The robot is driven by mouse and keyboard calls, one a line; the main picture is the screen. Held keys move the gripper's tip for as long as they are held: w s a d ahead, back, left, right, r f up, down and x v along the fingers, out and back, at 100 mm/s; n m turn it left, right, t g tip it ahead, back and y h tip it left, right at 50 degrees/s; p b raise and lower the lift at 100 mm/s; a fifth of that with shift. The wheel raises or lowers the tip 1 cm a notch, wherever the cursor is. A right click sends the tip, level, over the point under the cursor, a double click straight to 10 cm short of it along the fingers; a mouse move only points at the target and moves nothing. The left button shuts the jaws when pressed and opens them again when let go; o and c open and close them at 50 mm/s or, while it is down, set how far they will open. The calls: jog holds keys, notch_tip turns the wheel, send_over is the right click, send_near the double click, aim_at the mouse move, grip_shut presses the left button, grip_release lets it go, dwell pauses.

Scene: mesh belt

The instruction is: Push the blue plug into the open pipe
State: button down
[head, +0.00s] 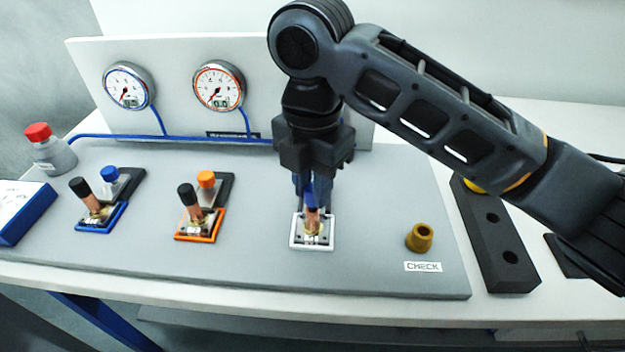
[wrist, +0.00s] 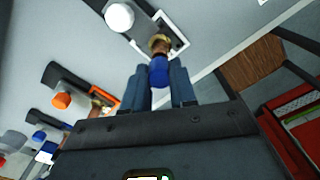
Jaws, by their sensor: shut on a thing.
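My gripper (head: 311,190) is shut on the blue plug (wrist: 158,72), which shows between its fingers in the wrist view. The plug is at the top of the copper pipe (head: 312,222) in the white-framed fitting (head: 298,243). In the wrist view the plug meets the brassy pipe end (wrist: 159,43). The fingers hide part of the plug, so I cannot tell how deep it sits. Two other copper pipes stand to the left, one in a blue frame (head: 100,226) and one in an orange frame (head: 207,238), each with a black top.
Two gauges (head: 126,87) (head: 218,87) are on the upright panel behind. A brass-coloured cup (head: 420,237) stands right, by the CHECK label (head: 423,267). A black block with holes (head: 492,240) lies further right. A red-capped bottle (head: 50,150) stands at the far left.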

jog(key=shift+f+b, duration=0.3)
jog(key=shift+f, duration=0.4)
jog(key=c, duration=0.8)
grip_release()
jog(key=shift+r, duration=0.1)
notch_tip(320, 180, up, 8)
jog(key=shift+f, duration=0.2)
